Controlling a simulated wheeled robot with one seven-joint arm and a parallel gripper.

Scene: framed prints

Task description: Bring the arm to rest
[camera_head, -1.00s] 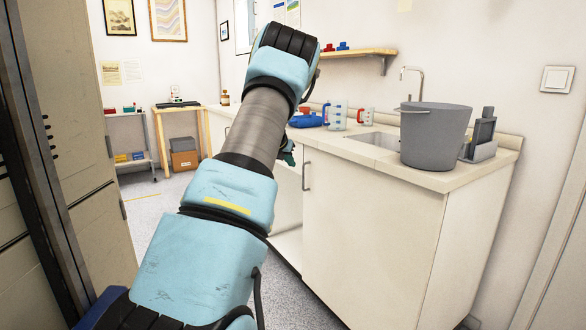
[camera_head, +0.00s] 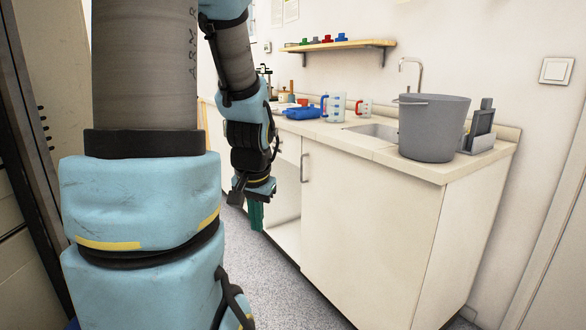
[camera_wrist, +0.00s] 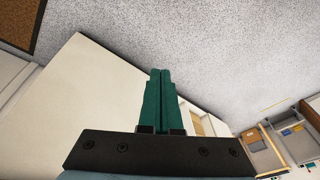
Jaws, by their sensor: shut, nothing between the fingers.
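My arm stands large at the left in the head view, its upper links raised and its forearm folded down. My gripper (camera_head: 257,214) hangs below the wrist with its green fingers pointing down, in front of the counter's open lower part. In the wrist view the two green fingers (camera_wrist: 160,75) lie side by side, closed and empty, with the grey floor beyond them. Much of the room's left side is hidden behind my arm.
The white counter (camera_head: 365,235) stands close at the right of my gripper. On it are a grey bucket (camera_head: 431,132), a sink (camera_head: 375,131), a measuring jug (camera_head: 334,107) and a blue item (camera_head: 301,113). A shelf (camera_head: 340,45) hangs above. Speckled floor (camera_head: 275,290) lies clear below.

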